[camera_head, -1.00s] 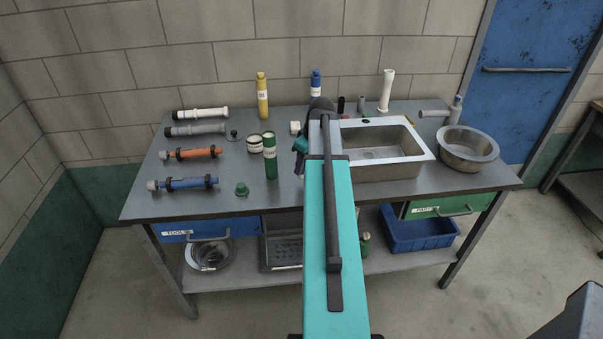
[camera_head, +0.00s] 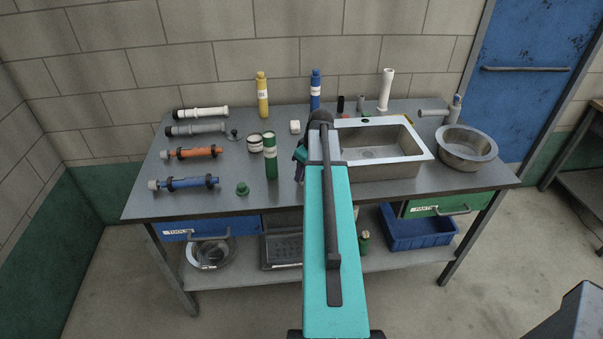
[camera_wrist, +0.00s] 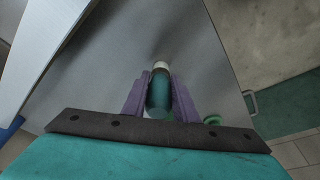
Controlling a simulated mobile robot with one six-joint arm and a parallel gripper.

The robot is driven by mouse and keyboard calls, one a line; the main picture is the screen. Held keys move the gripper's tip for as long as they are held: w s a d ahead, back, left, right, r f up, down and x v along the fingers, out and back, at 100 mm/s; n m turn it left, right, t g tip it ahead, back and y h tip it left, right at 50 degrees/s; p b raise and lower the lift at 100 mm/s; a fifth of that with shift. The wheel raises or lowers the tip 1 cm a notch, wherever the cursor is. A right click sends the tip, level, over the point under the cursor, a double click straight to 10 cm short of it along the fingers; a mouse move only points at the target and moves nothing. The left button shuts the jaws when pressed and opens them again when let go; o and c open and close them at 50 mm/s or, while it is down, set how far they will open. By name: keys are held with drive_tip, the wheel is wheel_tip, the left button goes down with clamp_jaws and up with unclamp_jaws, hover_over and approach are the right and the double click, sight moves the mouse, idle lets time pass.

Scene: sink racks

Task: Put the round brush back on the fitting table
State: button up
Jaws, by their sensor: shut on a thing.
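My gripper (camera_wrist: 158,98) shows in the wrist view with its two purple fingers shut on a dark teal, round-bodied thing with a pale end, which I take to be the round brush (camera_wrist: 159,92). Its lower part is hidden by the gripper. Grey tabletop of the fitting table (camera_wrist: 105,80) shows beneath and around it; I cannot tell whether the brush touches it.
A green bottle (camera_head: 270,158) and a tin (camera_head: 255,144) stand left of my wrist. A green cap (camera_head: 242,188) lies near the front edge. The sink (camera_head: 385,170) and a steel bowl (camera_head: 466,148) are right. Several tubes lie left.

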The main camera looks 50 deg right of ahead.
drive_tip(key=o, duration=1)
drive_tip(key=shift+o, duration=0.2)
drive_tip(key=shift+r, duration=0.2)
drive_tip(key=b+v, duration=0.2)
drive_tip(key=v, duration=1)
drive_tip(key=shift+b, duration=0.3)
drive_tip(key=shift+f, duration=0.1)
